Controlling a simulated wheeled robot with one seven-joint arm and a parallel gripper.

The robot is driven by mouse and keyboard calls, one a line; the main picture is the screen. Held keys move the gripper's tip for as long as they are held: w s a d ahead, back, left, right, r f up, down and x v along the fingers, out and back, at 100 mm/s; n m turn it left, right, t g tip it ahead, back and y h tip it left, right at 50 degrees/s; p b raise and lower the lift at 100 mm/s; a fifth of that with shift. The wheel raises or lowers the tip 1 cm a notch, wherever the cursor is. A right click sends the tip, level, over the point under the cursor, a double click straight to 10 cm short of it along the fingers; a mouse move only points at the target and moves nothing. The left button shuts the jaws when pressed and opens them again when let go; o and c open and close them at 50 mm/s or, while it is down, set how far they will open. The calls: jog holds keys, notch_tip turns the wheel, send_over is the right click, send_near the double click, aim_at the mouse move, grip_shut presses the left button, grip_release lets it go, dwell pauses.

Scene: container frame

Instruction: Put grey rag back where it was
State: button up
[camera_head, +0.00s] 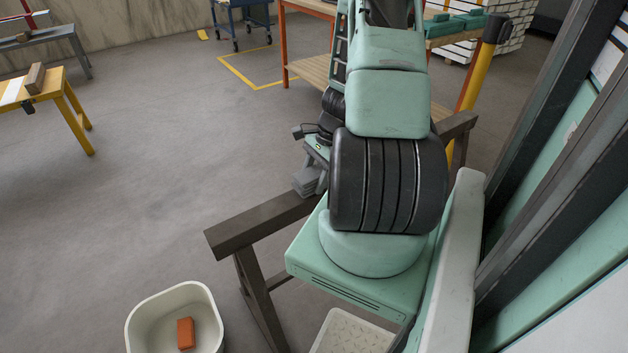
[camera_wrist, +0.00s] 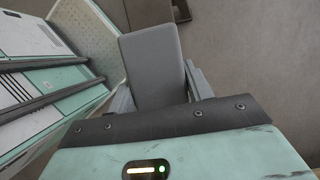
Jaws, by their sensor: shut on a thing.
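The grey rag (camera_wrist: 152,62) shows in the wrist view as a flat grey slab with rounded corners. It lies between the two grey fingers of my gripper (camera_wrist: 158,80), which is shut on it. In the head view my gripper (camera_head: 309,182) is small, just left of my arm and over or beside a dark brown beam. There I cannot clearly tell the rag from the grey fingers, and I cannot tell whether it touches the beam.
The brown trestle beam (camera_head: 258,222) runs behind my arm. A white tub (camera_head: 140,328) with an orange-red block (camera_head: 185,333) stands on the floor at lower left. A yellow trestle table (camera_head: 72,118) is at far left. An orange-legged workbench (camera_head: 285,50) stands behind. The left floor is largely clear.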

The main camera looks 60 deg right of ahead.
jog(key=shift+f, duration=0.3)
jog(key=shift+f, duration=0.1)
jog(key=shift+f, duration=0.15)
jog(key=o, duration=1.2)
jog(key=shift+r, duration=0.2)
